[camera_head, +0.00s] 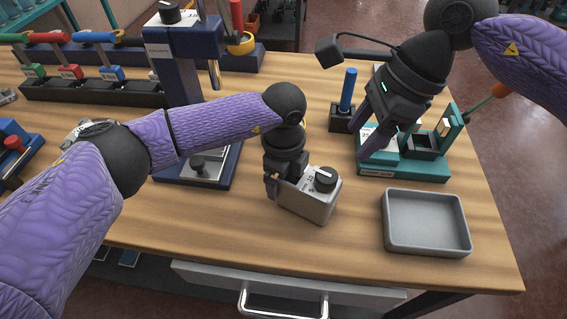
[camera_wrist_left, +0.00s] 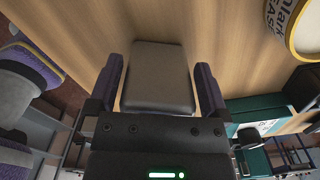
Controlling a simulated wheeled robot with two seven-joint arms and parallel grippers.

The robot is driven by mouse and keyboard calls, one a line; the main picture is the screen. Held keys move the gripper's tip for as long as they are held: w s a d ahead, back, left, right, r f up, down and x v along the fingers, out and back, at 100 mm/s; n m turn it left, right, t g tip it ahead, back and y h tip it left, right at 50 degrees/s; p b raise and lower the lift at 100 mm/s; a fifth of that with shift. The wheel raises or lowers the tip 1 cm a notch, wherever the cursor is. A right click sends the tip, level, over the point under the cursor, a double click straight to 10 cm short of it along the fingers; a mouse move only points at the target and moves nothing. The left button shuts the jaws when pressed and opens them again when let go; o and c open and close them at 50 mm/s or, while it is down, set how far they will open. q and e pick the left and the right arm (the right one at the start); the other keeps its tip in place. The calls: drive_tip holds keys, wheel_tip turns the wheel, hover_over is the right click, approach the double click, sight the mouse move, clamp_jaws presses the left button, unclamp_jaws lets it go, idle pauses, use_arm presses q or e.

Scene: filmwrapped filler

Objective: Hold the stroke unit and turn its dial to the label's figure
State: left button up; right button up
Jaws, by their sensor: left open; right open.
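The stroke unit (camera_head: 308,203), a grey box with a black dial (camera_head: 325,179) and a white scale on top, sits on the wooden table. Its grey body (camera_wrist_left: 160,70) lies between the two fingers in the left wrist view. My left gripper (camera_head: 275,184) is at the unit's left end, open, with a small gap at each side of the body. My right gripper (camera_head: 385,142) is open above the teal fixture (camera_head: 405,172), to the upper right of the unit. A white label (camera_head: 378,138) lies on that fixture; its figure is too small to read surely.
An empty grey tray (camera_head: 428,250) stands right of the unit near the front edge. A blue peg in a black block (camera_head: 342,118) stands behind. A dark blue press (camera_head: 180,90) and a rack of coloured handles (camera_head: 90,88) are at left.

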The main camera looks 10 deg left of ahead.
use_arm(q)
clamp_jaws()
drive_tip(key=shift+c, duration=1.8)
unclamp_jaws()
drive_tip(key=c, duration=0.8)
